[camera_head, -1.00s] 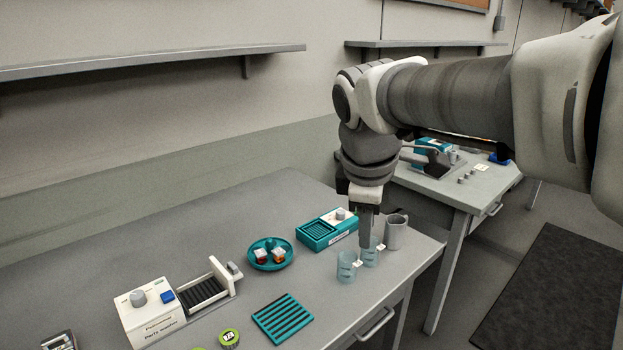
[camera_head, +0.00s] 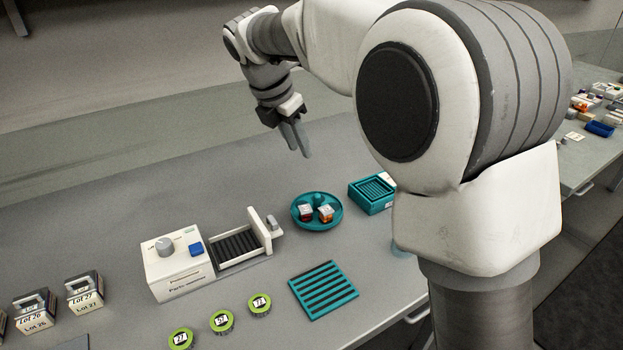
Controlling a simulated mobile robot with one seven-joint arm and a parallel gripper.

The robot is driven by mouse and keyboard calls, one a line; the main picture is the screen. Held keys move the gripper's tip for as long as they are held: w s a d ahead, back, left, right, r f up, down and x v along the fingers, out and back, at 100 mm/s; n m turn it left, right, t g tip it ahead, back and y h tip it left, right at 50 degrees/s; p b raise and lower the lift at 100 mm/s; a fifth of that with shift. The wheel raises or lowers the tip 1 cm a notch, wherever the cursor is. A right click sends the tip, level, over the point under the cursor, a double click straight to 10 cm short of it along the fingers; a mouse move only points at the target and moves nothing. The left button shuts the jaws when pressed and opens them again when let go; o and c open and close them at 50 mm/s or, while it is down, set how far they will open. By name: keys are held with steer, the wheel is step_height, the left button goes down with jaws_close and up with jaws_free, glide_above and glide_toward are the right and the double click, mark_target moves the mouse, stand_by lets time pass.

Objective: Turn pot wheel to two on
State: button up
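A round teal dish (camera_head: 330,220) with a small knob at its back sits on the bench, below and right of my gripper in the head view. Two small pots, one dark red (camera_head: 305,213) and one orange (camera_head: 326,213), both with white tops, stand on it. My gripper (camera_head: 300,150) hangs above the bench behind the dish, fingers pointing down, touching nothing. Its fingers look close together and their gap is unclear. I cannot tell which marks or numbers the dish or pots bear.
Left of the dish stands a white parts washer (camera_head: 178,270) with a grey dial and a dark rack. A teal ribbed mat (camera_head: 323,289) and several green round tins lie in front. A teal box (camera_head: 370,197) stands right, partly hidden by my arm.

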steer(key=b, duration=0.5)
glide_toward(318, 194)
steer(key=x, duration=0.9)
steer(key=shift+r, duration=0.1)
jaws_close()
